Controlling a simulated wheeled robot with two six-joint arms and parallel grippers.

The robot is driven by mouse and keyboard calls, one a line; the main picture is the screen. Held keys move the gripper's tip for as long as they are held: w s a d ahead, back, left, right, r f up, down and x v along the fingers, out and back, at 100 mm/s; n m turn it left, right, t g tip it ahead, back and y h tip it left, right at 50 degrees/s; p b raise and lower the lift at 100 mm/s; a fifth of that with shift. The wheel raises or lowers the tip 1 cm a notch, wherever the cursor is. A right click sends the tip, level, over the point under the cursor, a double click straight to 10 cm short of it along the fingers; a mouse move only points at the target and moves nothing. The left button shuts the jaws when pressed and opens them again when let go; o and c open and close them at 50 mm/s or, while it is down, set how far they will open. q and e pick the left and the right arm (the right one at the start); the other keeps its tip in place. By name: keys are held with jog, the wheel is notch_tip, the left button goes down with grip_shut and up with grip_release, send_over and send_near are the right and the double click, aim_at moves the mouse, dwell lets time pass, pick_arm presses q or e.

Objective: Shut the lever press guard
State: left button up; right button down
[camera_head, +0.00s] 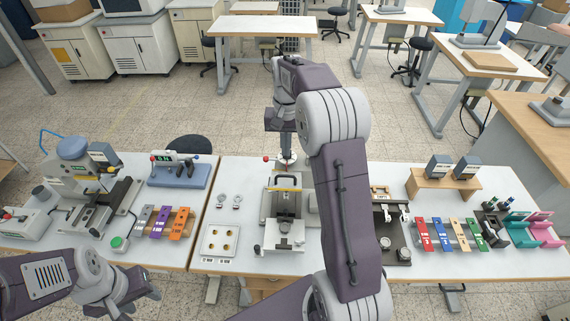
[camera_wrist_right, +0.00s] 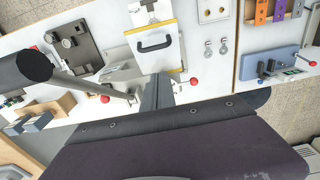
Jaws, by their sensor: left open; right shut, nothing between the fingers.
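The lever press (camera_head: 285,236) stands on the middle white bench. Its pale guard panel with a yellow edge and a dark handle (camera_wrist_right: 155,45) shows in the right wrist view. The yellow edge (camera_head: 285,176) also shows in the head view. I cannot tell how far the guard is swung. A red lever knob (camera_head: 265,158) is at the press's far left. My right gripper (camera_head: 287,160) points down behind the press, shut and empty; its fingers (camera_wrist_right: 158,92) appear close to the guard's yellow edge, contact unclear. My left gripper (camera_head: 138,303) is open and empty, low at the left.
Colored strips (camera_head: 449,234) stand further right. Another machine (camera_head: 95,195) and more strips fill the left bench.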

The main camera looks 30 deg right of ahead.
jog(key=p, duration=0.1)
send_over(286, 181)
notch_tip(286, 181, down, 4)
jog(key=shift+f, duration=0.65)
pick_arm(q)
jog(key=shift+s+r, duration=0.25)
jog(key=shift+r, duration=0.5)
jog(key=shift+s+f, duration=0.1)
pick_arm(e)
jog(key=shift+s, duration=0.1)
